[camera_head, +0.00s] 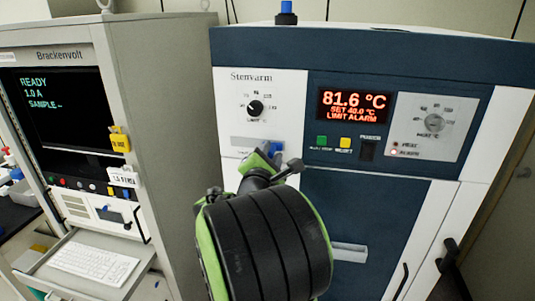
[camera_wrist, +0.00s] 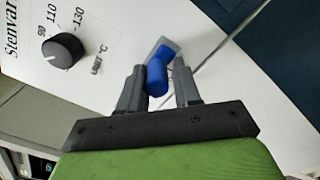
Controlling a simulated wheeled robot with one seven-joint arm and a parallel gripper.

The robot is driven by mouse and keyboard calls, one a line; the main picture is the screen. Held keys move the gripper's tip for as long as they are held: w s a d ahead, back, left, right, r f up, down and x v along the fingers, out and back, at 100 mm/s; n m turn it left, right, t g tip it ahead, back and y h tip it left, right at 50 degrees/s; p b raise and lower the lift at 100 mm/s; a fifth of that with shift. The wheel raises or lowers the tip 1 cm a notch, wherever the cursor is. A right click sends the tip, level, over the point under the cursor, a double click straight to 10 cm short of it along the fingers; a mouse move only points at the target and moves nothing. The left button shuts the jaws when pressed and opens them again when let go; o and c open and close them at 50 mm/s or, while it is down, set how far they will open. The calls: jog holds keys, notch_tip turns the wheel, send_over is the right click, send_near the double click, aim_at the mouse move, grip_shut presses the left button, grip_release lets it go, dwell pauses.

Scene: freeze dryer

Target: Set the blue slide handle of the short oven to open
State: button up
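The short oven (camera_head: 260,85) has a white and dark blue front marked Stenvarm. Its blue slide handle (camera_wrist: 157,76) shows in the wrist view on a grey plate on the white panel. In the head view the handle is mostly hidden by my gripper (camera_head: 268,157), which is at the panel below the dial. In the wrist view my gripper (camera_wrist: 160,92) has one finger on each side of the handle. The fingers stand apart with narrow gaps beside the handle; contact is not clear.
The oven display (camera_head: 353,104) reads 81.6 °C, set 40.0 °C, limit alarm. A round dial (camera_head: 255,107) sits above my gripper. A grey Brackenvolt cabinet (camera_head: 165,120) stands at left with a keyboard (camera_head: 95,263) on a pulled-out tray. A blue-topped fitting (camera_head: 286,12) stands on the oven.

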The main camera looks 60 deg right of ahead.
jog(key=o, duration=0.3)
jog(key=shift+s+d, duration=0.1)
jog(key=shift+s, duration=0.1)
jog(key=shift+w, duration=0.1)
jog(key=shift+a, duration=0.2)
jog(key=b+v, duration=0.4)
jog(key=v, duration=1.1)
jog(key=shift+a+b, duration=0.25)
jog(key=shift+b, duration=0.05)
